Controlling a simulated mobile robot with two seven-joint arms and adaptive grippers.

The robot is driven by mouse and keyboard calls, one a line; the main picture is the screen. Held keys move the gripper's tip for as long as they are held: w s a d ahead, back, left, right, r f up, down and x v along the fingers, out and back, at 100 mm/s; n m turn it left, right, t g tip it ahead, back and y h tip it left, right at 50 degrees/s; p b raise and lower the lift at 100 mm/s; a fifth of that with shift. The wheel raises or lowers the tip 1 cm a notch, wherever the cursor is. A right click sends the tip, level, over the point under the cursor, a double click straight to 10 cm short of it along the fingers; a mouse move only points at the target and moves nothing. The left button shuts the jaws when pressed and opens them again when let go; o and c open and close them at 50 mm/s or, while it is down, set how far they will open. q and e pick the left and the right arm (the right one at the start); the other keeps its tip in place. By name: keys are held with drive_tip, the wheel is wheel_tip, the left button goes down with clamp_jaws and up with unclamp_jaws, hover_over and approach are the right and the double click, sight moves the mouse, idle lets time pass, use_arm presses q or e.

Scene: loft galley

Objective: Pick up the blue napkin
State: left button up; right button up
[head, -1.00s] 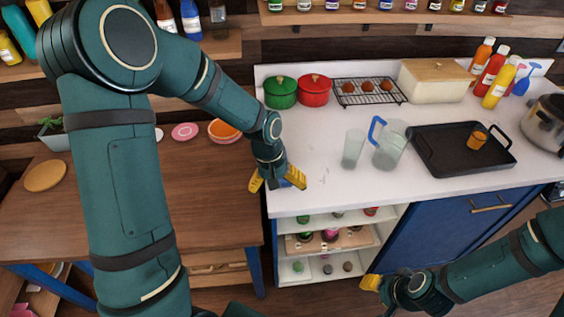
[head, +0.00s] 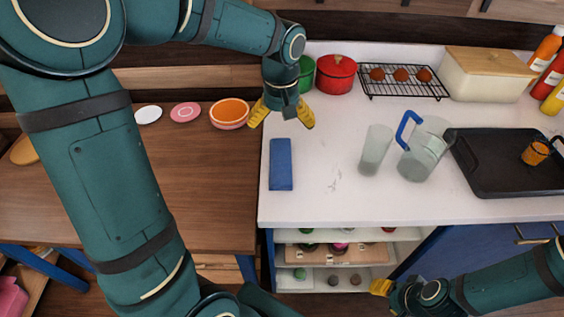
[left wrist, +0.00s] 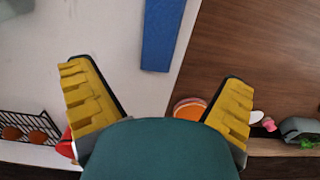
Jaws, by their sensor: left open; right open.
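The blue napkin (head: 281,164) lies flat as a folded strip near the left edge of the white counter. It also shows in the left wrist view (left wrist: 161,35), at the top, cut off by the frame edge. My left gripper (head: 281,118) is open and empty, beyond the napkin's far end and apart from it. Its spread yellow fingers (left wrist: 160,105) also show in the left wrist view, with nothing between them. My right gripper (head: 381,287) is low in front of the counter, well away from the napkin; its fingers are small and partly hidden.
On the white counter (head: 320,207) stand a frosted glass (head: 375,150), a pitcher (head: 424,152), a black tray (head: 495,178), a red pot (head: 335,74) and a wire rack (head: 401,92). An orange bowl (head: 229,113) sits on the wooden table (head: 195,180). The counter around the napkin is clear.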

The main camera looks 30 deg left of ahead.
use_arm(q)
drive_tip(key=b, duration=0.1)
hover_over(280, 159)
drive_tip(key=f, duration=0.6)
drive_tip(key=shift+w, duration=0.4)
drive_tip(key=f, duration=0.1)
drive_tip(key=f+b, duration=0.1)
drive_tip(key=f, duration=0.2)
drive_tip(key=shift+s+f+b, duration=0.2)
drive_tip(key=shift+s+b, duration=0.1)
drive_tip(key=shift+s, duration=0.05)
drive_tip(key=shift+f, duration=0.6)
drive_tip(key=shift+c, duration=0.3)
drive_tip(key=c, duration=1.2)
